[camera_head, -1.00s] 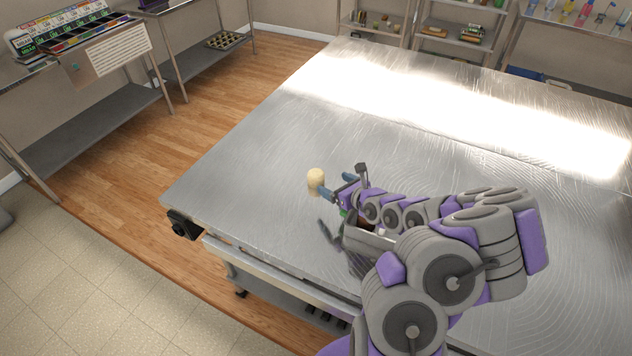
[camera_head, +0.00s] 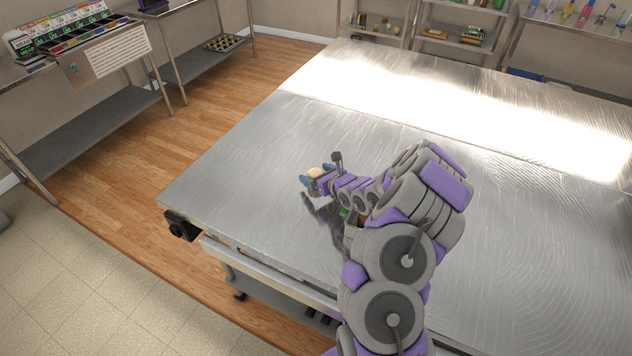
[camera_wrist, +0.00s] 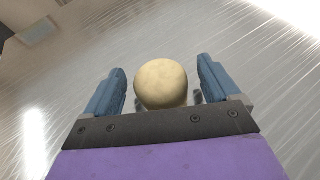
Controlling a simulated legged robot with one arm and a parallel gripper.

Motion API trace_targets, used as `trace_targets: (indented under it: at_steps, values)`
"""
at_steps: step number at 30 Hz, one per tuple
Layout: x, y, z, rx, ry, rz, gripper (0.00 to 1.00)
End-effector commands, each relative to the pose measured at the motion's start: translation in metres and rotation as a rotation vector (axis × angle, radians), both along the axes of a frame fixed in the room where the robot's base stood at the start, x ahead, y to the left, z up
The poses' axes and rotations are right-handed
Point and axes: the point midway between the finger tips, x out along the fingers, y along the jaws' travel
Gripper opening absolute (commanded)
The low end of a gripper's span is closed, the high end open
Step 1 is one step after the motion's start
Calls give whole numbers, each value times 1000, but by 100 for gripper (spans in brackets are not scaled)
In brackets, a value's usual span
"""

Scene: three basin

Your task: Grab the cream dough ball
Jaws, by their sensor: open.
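The cream dough ball (camera_wrist: 161,83) is a pale rounded lump on the metal table (camera_head: 245,170). In the head view the dough ball (camera_head: 315,172) is partly hidden by my gripper (camera_head: 317,177). In the wrist view my gripper (camera_wrist: 161,88) is open, with one blue finger on each side of the dough ball. A gap shows between the ball and each finger. The ball's lower edge in that view is hidden behind the dark gripper base.
The table around the ball is mostly clear. A dark, partly hidden container with something green (camera_head: 345,212) lies beneath my arm. The table's left edge is near. Shelves (camera_head: 455,35) stand at the back, and a rack of labelled bins (camera_head: 65,35) is far left.

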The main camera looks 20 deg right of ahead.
Motion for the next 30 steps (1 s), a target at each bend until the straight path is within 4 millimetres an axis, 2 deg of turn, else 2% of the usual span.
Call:
trace_targets:
  at_steps: [6, 15, 30]
  values:
    - [20, 2, -8, -3, -1, -1, 89]
    - [22, 3, -8, -2, -1, 0, 89]
    - [22, 3, -9, -1, -1, -1, 42]
